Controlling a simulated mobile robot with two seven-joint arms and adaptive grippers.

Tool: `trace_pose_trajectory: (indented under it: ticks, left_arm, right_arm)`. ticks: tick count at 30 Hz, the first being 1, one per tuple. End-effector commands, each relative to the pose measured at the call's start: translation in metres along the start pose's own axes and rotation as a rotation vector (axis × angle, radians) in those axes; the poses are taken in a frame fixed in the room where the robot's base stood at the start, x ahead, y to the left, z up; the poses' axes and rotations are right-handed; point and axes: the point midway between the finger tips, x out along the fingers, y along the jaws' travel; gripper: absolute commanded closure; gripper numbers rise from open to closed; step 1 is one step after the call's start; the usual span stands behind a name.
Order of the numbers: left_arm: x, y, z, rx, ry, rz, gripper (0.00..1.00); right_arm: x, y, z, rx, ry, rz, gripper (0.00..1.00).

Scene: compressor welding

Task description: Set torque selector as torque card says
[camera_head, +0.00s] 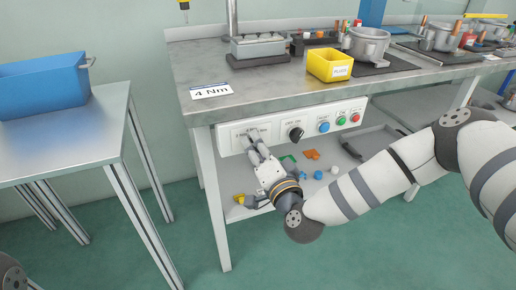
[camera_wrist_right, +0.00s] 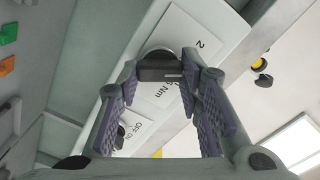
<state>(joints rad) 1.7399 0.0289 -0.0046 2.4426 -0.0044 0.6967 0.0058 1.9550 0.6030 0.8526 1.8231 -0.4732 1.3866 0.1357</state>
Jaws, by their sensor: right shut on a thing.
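The torque card (camera_head: 211,91) lies on the bench top near its front left corner and reads "4 Nm". The torque selector is a dark knob (camera_wrist_right: 160,70) on a white label plate, on the left part of the white control panel (camera_head: 226,142). My right gripper (camera_head: 252,140) is at the panel, with its fingers on both sides of the knob, shut on it. In the right wrist view, a "2" and "Nm" show beside the knob. Other marks are partly hidden by the fingers, and I cannot tell which mark the knob points at. My left gripper is not in view.
Right of the selector on the panel are a black OFF/ON switch (camera_head: 295,133) and blue (camera_head: 324,127), green and red buttons. A yellow bin (camera_head: 329,65) and a pot (camera_head: 365,43) stand on the bench. A side table (camera_head: 70,135) with a blue crate (camera_head: 42,84) is at left.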

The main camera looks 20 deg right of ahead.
Motion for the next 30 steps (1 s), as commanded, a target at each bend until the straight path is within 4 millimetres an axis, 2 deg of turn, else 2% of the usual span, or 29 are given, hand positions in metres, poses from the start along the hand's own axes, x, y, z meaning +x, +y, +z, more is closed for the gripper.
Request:
trace_pose_trajectory:
  ticks: [15,30]
  left_arm:
    - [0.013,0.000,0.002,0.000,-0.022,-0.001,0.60]
    - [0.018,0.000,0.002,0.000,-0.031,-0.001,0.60]
  right_arm:
    - [0.000,0.003,0.002,0.411,-0.003,0.002,0.95]
    - [-0.001,0.002,0.002,0.582,-0.004,0.001,0.95]
